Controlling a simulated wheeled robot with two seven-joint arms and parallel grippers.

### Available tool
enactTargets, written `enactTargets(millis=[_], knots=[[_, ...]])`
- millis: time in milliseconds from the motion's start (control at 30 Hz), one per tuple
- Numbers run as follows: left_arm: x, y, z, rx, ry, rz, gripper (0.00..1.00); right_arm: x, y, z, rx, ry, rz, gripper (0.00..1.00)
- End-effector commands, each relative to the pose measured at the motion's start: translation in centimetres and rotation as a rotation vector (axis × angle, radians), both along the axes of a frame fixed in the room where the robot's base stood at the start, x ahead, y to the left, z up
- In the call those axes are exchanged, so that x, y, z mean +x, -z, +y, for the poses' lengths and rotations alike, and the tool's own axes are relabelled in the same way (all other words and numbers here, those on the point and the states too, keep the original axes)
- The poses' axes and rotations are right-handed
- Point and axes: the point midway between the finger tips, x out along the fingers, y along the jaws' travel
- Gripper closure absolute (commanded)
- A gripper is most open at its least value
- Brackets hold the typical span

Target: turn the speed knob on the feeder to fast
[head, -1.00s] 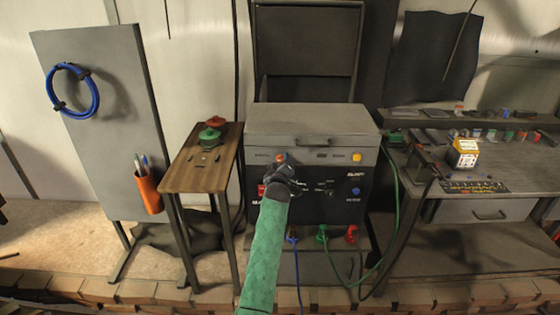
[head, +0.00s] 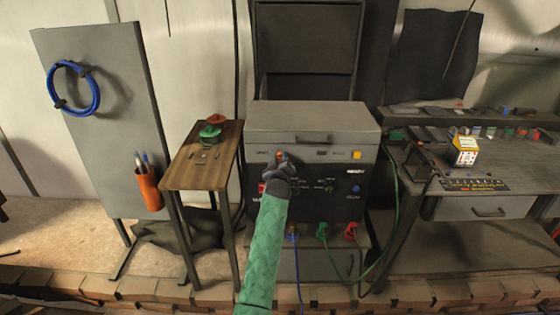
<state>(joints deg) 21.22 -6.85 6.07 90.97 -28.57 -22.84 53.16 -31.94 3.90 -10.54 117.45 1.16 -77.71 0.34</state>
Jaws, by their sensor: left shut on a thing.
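The feeder (head: 312,118) is a grey-topped box with a dark front panel in the middle of the head view. Its panel carries small dials (head: 329,186), an orange button (head: 356,155), a blue button (head: 355,188) and a red switch at the left, partly covered. My left gripper (head: 283,163) is at the left part of this panel, at the end of my green-sleeved arm. It is shut on a small part there that it mostly hides; I cannot tell if that is the speed knob or read its setting. My right gripper is not in view.
A small wooden table (head: 203,158) with red and green items stands left of the feeder. A grey board (head: 104,110) holds a blue cable coil (head: 73,88) and an orange pen cup (head: 149,188). A workbench (head: 475,205) stands right. Green and blue cables hang below the panel.

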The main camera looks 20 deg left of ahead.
Motion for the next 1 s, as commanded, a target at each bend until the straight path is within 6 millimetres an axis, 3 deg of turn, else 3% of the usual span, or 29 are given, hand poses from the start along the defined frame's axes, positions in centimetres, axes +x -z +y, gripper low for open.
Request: enactTargets(millis=[567,1000], knots=[[0.0,-0.1,-0.1,0.516,0.0,0.15,0.94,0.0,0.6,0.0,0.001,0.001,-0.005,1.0],[0.1,-0.1,-0.2,0.918,0.001,0.265,0.94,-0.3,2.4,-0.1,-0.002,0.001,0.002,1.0]])
